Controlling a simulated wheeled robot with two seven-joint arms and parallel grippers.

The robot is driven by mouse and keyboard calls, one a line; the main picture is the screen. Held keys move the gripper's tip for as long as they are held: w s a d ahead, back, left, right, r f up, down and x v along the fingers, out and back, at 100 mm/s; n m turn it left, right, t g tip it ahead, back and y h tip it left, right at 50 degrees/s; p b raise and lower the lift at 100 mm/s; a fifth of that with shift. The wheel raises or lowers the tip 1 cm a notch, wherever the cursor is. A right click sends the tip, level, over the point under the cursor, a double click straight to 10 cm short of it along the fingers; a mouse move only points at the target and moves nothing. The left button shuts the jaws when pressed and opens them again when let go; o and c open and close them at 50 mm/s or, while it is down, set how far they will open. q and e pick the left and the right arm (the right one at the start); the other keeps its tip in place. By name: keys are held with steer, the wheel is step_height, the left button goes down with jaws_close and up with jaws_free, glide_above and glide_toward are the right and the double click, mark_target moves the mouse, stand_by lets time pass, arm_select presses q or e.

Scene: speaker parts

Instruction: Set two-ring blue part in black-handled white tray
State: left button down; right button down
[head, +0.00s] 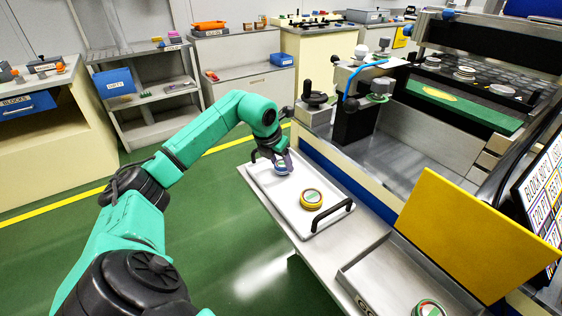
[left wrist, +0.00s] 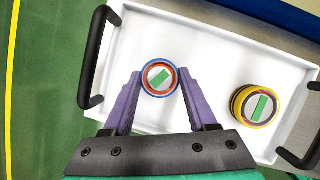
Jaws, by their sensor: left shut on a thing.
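The white tray (head: 270,197) with black handles stands on a bench; it also shows in the left wrist view (left wrist: 220,60). My left gripper (head: 281,165) is over the tray's far end. In the left wrist view its purple fingers (left wrist: 160,88) are shut on the two-ring blue part (left wrist: 146,87), round with a blue outer ring, a red inner ring and a green label. The part is within the tray's outline; I cannot tell whether it touches the tray floor. My right gripper is not in view.
A yellow-ringed round part (head: 311,204) lies in the tray near its near handle (head: 333,215). A grey metal tray (head: 385,262) at the lower right holds another round part (head: 428,308). A yellow panel (head: 470,235) stands beside it. A machine borders the bench on the right.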

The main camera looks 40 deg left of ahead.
arm_select(q)
steer(key=shift+f+b, duration=0.35)
steer(key=shift+f, duration=0.2)
steer(key=shift+c, duration=0.6)
jaws_free()
steer(key=shift+r, duration=0.1)
steer(key=v, duration=1.4)
steer(key=shift+r+p, duration=0.25)
steer(key=shift+p, duration=0.2)
steer(key=shift+s+f, duration=0.1)
steer(key=shift+s, duration=0.05)
